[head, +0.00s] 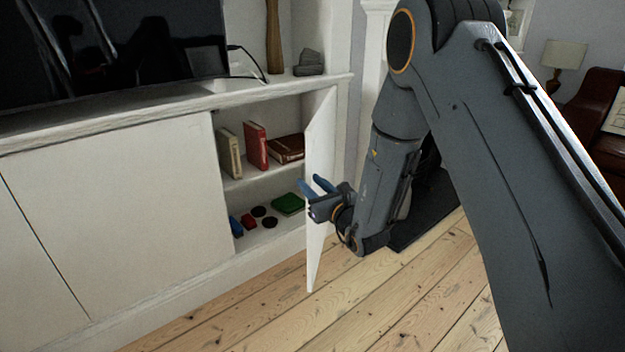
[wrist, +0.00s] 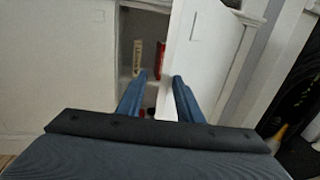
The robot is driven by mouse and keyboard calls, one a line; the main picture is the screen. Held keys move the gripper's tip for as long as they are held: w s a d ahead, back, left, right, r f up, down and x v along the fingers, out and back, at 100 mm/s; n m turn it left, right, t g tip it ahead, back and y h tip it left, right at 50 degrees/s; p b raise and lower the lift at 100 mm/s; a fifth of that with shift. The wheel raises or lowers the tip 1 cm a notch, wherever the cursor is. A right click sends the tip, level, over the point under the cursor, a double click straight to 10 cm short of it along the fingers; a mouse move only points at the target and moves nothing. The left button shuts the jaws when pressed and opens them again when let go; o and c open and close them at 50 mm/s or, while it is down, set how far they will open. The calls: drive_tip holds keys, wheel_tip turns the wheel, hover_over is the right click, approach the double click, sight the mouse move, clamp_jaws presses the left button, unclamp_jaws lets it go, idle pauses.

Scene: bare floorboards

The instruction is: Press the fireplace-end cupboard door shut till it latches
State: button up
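The fireplace-end cupboard door (head: 319,150) is a white panel standing well open, seen nearly edge-on in the head view. It also shows in the wrist view (wrist: 205,60), slanting up to the right. The cupboard opening (head: 225,127) shows to its left. My gripper (head: 318,186) has two blue fingers, spread apart with nothing between them. It is at the door's free edge, about mid-height, overlapping the door in the head view. In the wrist view the right fingertip (wrist: 177,80) overlaps the door's edge; I cannot tell whether it touches.
Books (head: 256,146) stand and lie on the cupboard's upper shelf; a green box (head: 288,204) and small dark, red and blue items are below. A closed white panel (head: 120,215) is to the left. A black hearth (head: 425,220) lies right, behind my arm. The front floorboards (head: 270,315) are clear.

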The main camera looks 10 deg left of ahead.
drive_tip(key=shift+s+a+p, duration=0.15)
drive_tip(key=shift+s+p, duration=0.85)
drive_tip(key=shift+s, duration=1.6)
